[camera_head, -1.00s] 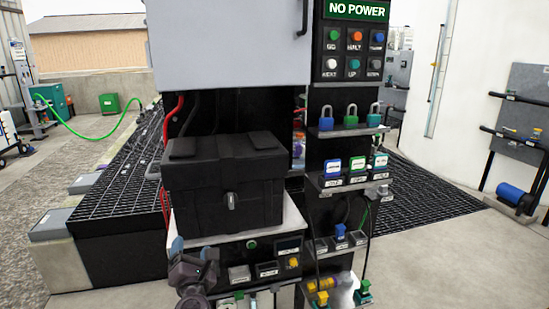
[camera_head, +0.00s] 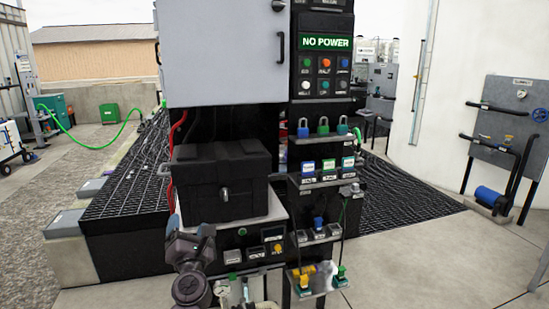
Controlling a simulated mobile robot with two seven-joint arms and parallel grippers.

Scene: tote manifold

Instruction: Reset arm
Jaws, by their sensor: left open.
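My left gripper (camera_head: 190,228) is dark grey and shows at the lower left of the middle, in front of the shelf that bears the black case. Its two fingertips point up and stand apart; the gripper is open, and I see nothing between them. The black lidded case (camera_head: 226,185) with a grey latch is shut and sits above and behind the gripper. I cannot tell from this one view how far the gripper is from the shelf. My right gripper is out of view.
A grey cabinet (camera_head: 222,55) stands above the case. To its right are a "NO POWER" panel (camera_head: 325,43) with coloured buttons, a shelf of padlocks (camera_head: 323,132) and a shelf of tags (camera_head: 328,178). Dark grating (camera_head: 400,205) lies behind. Concrete floor at the right front is clear.

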